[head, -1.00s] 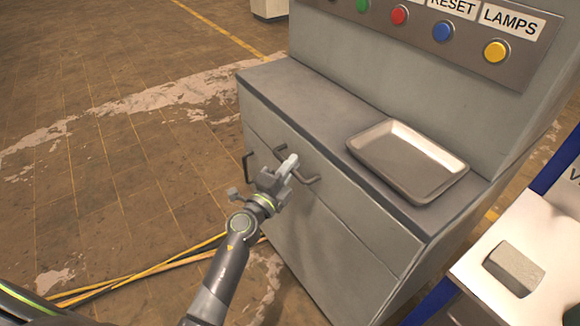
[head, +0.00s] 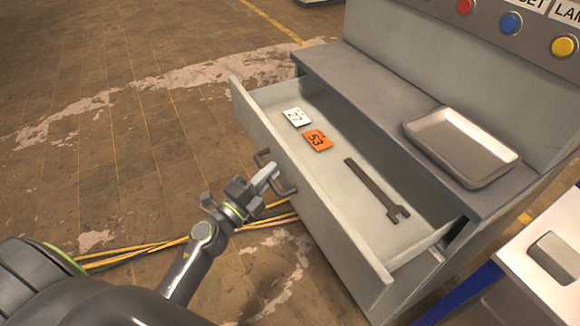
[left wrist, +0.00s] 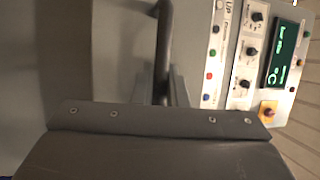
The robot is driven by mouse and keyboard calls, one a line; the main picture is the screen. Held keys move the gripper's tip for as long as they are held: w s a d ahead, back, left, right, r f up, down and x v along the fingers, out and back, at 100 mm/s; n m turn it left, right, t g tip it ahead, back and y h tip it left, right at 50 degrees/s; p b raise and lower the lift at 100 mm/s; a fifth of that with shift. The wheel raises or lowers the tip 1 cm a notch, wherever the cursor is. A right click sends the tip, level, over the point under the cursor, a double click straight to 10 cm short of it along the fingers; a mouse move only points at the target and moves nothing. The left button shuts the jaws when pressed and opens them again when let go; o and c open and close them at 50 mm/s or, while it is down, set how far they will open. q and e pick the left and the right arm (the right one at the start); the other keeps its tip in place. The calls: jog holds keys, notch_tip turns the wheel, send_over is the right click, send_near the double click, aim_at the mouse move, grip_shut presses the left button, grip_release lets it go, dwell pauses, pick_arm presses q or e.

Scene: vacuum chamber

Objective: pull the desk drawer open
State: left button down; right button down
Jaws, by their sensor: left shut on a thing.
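The desk drawer (head: 330,215) stands well out from the grey desk in the head view. Inside it lie a white tag marked 27 (head: 296,117), an orange tag marked 53 (head: 317,140) and a dark wrench (head: 377,190). My left gripper (head: 268,178) is at the drawer's front and shut on the dark bar handle (head: 286,191). In the left wrist view the handle (left wrist: 163,50) runs between the fingers. The fingers hide part of the handle. My right gripper is not in view.
A metal tray (head: 461,147) rests on the desk top (head: 375,75). Yellow and black cables (head: 140,252) lie on the floor near my left arm. A white surface with a grey block (head: 555,257) stands at the right. The floor at the left is clear.

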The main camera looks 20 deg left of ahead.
pick_arm(q)
jog(key=s+a, duration=0.1)
jog(key=s+a+b, duration=0.1)
jog(key=s, duration=0.1)
jog(key=shift+s+a+f, duration=0.1)
jog(key=shift+a, duration=0.15)
jog(key=c, duration=1.5)
grip_release()
jog(key=shift+o, duration=0.2)
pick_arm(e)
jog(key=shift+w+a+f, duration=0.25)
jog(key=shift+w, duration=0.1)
